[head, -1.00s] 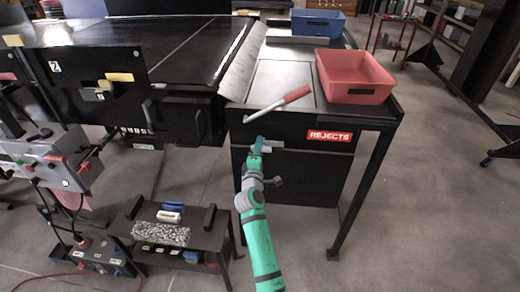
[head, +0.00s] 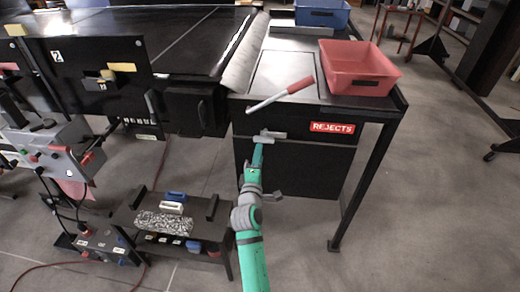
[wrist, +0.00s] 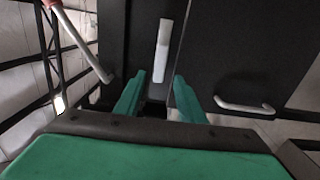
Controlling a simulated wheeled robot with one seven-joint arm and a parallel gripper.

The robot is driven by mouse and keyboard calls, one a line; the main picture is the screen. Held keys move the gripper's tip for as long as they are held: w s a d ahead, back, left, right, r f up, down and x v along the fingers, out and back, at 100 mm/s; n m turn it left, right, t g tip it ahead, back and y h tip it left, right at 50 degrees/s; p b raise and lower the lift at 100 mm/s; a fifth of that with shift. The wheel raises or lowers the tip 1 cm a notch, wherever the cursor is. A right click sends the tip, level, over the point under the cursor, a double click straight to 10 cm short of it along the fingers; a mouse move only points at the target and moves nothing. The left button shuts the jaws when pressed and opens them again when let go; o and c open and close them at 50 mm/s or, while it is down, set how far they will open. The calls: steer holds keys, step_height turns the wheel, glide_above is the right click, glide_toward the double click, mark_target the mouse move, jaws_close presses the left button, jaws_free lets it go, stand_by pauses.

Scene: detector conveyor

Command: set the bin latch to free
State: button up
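The bin latch appears to be the pale grey bar (head: 274,134) on the black cabinet front, left of the REJECTS label. It lies level in the head view. In the wrist view the bar (wrist: 164,45) runs up the picture, just beyond the fingers and in line with the gap between them. My gripper (wrist: 158,92) has its two teal fingers apart with nothing between them. In the head view my gripper (head: 258,150) is just below the bar, at its left part. I see no contact with it.
A grey handle (wrist: 245,106) is on the dark panel right of my fingers in the wrist view. A red bin (head: 358,72) sits on the cabinet top. A low stand (head: 190,222) is left of my arm.

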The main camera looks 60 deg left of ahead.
steer(key=shift+s+d, duration=0.45)
steer(key=shift+d, duration=0.15)
steer(key=shift+d, duration=0.1)
steer(key=d+f+m+t+h, duration=0.2)
steer(key=d+f+m, duration=0.3)
steer(key=d, duration=0.5)
steer(key=s+d+f+m+t+h, duration=0.1)
steer(key=d+f+m+h, duration=0.2)
steer(key=d+m, duration=0.6)
steer(key=d+f+m+t+h, duration=0.2)
steer(key=d+f+m, duration=0.15)
steer(key=d, duration=0.85)
steer(key=s+d+r+m+h, duration=0.1)
steer(key=s+d+m+h, duration=0.3)
steer(key=d, duration=1)
steer(key=s+d+r+m+h, duration=0.1)
steer(key=s+d+m+h, duration=0.2)
steer(key=s+d+m, duration=0.4)
steer(key=s+d, duration=0.6)
steer(key=d, duration=0.1)
steer(key=shift+d+m+h, duration=0.35)
steer(key=shift+h, duration=0.05)
steer(key=shift+r, duration=0.1)
steer(key=shift+c, duration=0.6)
steer(key=shift+a, duration=0.2)
